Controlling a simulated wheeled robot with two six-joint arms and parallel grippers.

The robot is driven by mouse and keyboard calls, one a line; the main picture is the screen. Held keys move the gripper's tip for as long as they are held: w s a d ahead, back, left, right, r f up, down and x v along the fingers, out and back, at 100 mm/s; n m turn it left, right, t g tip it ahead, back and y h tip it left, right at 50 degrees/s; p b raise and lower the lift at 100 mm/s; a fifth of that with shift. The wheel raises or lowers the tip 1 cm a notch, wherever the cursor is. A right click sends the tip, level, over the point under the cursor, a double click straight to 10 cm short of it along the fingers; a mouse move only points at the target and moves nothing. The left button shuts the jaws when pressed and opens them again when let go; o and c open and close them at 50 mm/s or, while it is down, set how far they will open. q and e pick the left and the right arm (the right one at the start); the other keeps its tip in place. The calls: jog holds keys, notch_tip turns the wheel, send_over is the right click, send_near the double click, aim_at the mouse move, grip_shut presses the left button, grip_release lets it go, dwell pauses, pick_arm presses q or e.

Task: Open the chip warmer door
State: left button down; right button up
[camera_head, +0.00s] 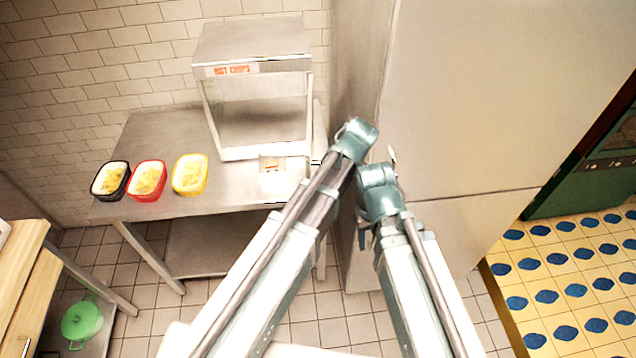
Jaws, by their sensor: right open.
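The chip warmer (252,88) is a steel box with a sloped front and a red and white label, standing at the back right of the steel table. Its front shows a pale frame around a see-through opening; I cannot tell whether a door there is shut or ajar. My right gripper (391,155) is mostly hidden behind its own wrist, right of the warmer and apart from it, in front of the tall steel cabinet. It is open, with nothing visible in it. My left arm reaches up to just right of the warmer; its gripper does not show.
Black (110,180), red (147,180) and yellow (189,174) tubs of chips stand on the steel table (225,203). A small white item (272,180) lies before the warmer. The tall steel cabinet (480,100) closes off the right side. A green pot (82,322) sits low at left.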

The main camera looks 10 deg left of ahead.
pick_arm(q)
jog(key=shift+w+d, duration=0.1)
jog(key=shift+d, duration=0.35)
pick_arm(e)
jog(key=shift+d, duration=0.2)
pick_arm(q)
jog(key=c, duration=0.9)
grip_release()
jog(key=shift+r, duration=0.1)
pick_arm(e)
jog(key=shift+r, duration=0.1)
